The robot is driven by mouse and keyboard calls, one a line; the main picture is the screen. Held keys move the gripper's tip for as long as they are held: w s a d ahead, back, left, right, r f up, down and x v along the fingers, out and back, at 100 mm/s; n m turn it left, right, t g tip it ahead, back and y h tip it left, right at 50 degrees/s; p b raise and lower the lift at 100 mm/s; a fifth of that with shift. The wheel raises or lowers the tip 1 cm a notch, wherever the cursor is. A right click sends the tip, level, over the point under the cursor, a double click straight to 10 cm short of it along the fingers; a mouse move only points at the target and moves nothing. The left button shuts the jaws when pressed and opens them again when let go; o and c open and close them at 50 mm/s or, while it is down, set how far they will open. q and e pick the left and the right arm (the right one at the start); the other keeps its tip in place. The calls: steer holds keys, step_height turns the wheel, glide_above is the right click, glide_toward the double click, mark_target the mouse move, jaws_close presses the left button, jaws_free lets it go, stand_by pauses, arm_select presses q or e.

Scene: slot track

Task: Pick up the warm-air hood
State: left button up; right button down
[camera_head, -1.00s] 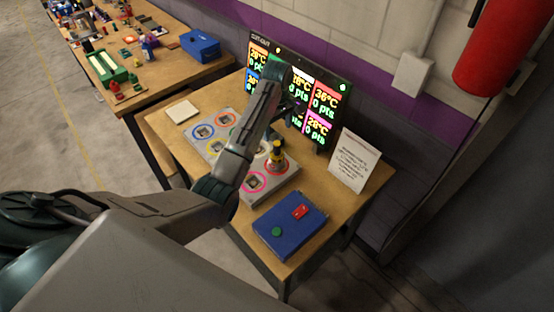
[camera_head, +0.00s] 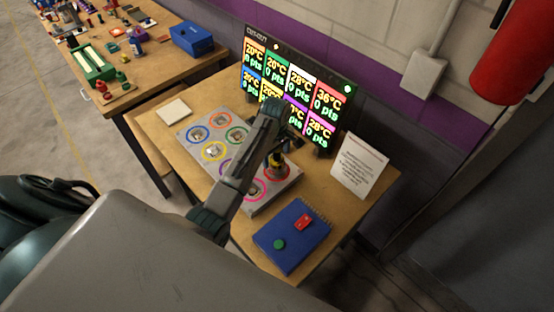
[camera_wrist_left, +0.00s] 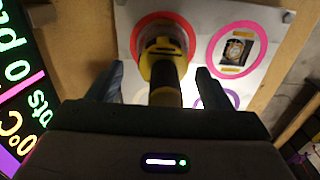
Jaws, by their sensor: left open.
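The warm-air hood (camera_head: 277,165) is a small yellow-and-black upright piece on the grey ringed board (camera_head: 213,167). In the left wrist view the hood (camera_wrist_left: 166,62) stands in a red ring, between the fingers of my left gripper (camera_wrist_left: 160,68). The fingers are open, one on each side, with a visible gap to the hood. In the head view my left arm comes down over the board and hides part of it and the gripper's fingers. My right gripper is in neither view.
A lit scoreboard (camera_head: 297,88) stands just behind the board, close to my left arm. A white sign (camera_head: 359,165) stands at right. A blue box with red and green buttons (camera_head: 291,235) lies in front. A pale square pad (camera_head: 173,110) is at left.

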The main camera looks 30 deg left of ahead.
arm_select(q)
steer(key=shift+d, duration=0.1)
steer(key=shift+s+d+r, duration=0.15)
steer(key=shift+s+r, duration=0.05)
steer(key=shift+r, duration=0.05)
steer(key=shift+c, duration=0.4)
steer(key=shift+s+d+r, duration=0.2)
steer(key=shift+s, duration=0.05)
steer(key=c, duration=0.8)
steer(key=shift+c, duration=1.4)
steer(key=shift+w+a+f, duration=0.1)
steer(key=shift+a, duration=0.05)
steer(key=c, duration=0.4)
jaws_close()
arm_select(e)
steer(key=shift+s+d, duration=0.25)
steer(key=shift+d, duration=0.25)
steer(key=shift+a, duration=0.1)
